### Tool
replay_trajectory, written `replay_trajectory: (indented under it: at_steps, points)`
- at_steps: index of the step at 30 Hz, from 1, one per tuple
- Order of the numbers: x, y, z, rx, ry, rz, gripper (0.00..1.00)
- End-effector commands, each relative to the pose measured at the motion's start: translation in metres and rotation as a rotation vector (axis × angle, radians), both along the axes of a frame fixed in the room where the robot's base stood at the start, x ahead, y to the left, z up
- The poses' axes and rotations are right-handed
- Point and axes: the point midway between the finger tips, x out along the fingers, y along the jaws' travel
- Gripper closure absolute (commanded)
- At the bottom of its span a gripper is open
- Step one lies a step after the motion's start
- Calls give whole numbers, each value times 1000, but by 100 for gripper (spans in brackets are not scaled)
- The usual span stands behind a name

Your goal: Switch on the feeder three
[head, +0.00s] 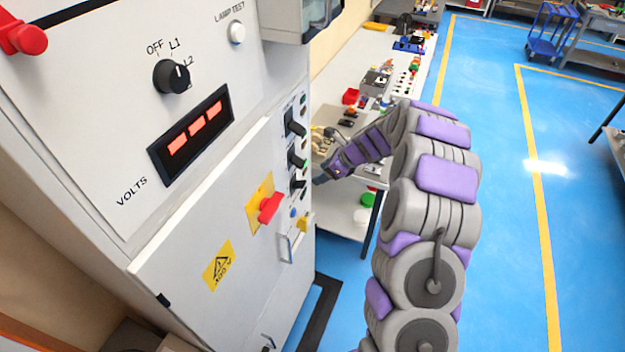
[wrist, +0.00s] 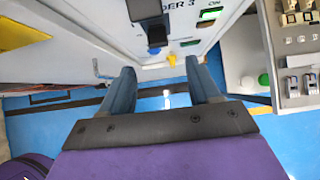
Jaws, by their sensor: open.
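The grey switch cabinet (head: 190,120) has a column of black rotary handles on its right-hand face. The top handle (head: 294,123), middle handle (head: 297,158) and lowest handle (head: 297,183) show in the head view.
A red handle (head: 269,207) on a yellow plate and a padlock-like yellow piece (head: 302,224) project from the cabinet. A cluttered workbench (head: 345,222) stands close behind my gripper. The blue floor (head: 500,200) to the right is clear.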

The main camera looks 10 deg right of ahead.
Motion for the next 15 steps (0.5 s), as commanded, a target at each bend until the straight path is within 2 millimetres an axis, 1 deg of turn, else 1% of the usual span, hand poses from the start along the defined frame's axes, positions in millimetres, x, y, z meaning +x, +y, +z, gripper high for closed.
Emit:
replay_trajectory:
  at_steps: [1, 3, 6, 10, 15]
  points:
    - [-3, -7, 9, 0, -3, -3, 38]
    - [-8, -13, 19, 0, -3, 0, 38]
    - [-14, -20, 30, 0, -2, 0, 38]
    - [-18, -26, 39, 0, 0, 0, 38]
    - [-20, -29, 43, 0, 2, 1, 38]
